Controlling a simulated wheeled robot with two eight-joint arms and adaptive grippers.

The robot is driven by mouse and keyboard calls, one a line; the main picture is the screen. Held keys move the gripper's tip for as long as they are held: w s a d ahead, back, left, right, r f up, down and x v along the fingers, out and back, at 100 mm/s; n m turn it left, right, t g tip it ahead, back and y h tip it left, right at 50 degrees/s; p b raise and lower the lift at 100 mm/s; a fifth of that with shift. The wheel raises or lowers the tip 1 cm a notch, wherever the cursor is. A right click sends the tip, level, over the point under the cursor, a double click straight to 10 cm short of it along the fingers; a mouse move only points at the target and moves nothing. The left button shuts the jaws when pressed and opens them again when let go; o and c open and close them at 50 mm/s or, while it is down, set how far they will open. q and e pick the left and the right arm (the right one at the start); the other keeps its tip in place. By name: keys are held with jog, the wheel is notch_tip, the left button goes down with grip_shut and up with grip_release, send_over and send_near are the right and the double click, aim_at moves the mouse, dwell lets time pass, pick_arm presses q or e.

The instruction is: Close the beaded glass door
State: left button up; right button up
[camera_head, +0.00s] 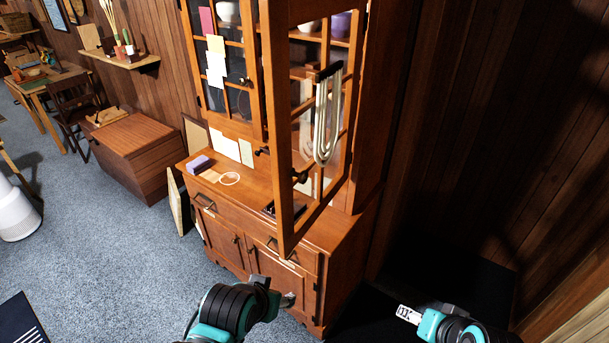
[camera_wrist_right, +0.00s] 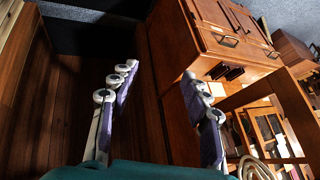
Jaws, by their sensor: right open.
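The beaded glass door (camera_head: 280,130) of the wooden hutch stands open, swung out from the cabinet. Strands of pale beads (camera_head: 326,118) hang from its upper part, and a dark knob (camera_head: 300,177) sits below them. In the right wrist view, a corner of the beads (camera_wrist_right: 256,166) shows at the bottom. My right gripper (camera_head: 409,315) is low and to the right of the cabinet, apart from the door. Its fingers are spread and empty in the wrist view (camera_wrist_right: 158,80). My left gripper (camera_head: 287,299) is low in front of the lower cabinet; its fingers are too small to read.
The left glass door (camera_head: 222,65) is shut, with papers on it. The hutch counter (camera_head: 245,195) holds a purple box (camera_head: 198,165) and papers. A wood-panelled wall (camera_head: 470,120) lies to the right. Blue carpet (camera_head: 130,250) is open at the left.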

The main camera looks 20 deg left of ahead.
jog(key=w+a+r+m+y+p, duration=0.3)
jog(key=w+a+r+m+y, duration=0.15)
jog(key=a, duration=0.35)
jog(key=m+g+y+p, duration=0.2)
jog(key=m+y+p, duration=0.4)
jog(key=m+y, duration=0.5)
send_near(306, 179)
jog(key=a, duration=0.3)
jog(key=x, duration=0.5)
jog(key=w+b+x, duration=0.1)
jog(key=x, duration=0.1)
jog(key=shift+w+a, duration=0.1)
jog(key=shift+a, duration=0.1)
grip_shut()
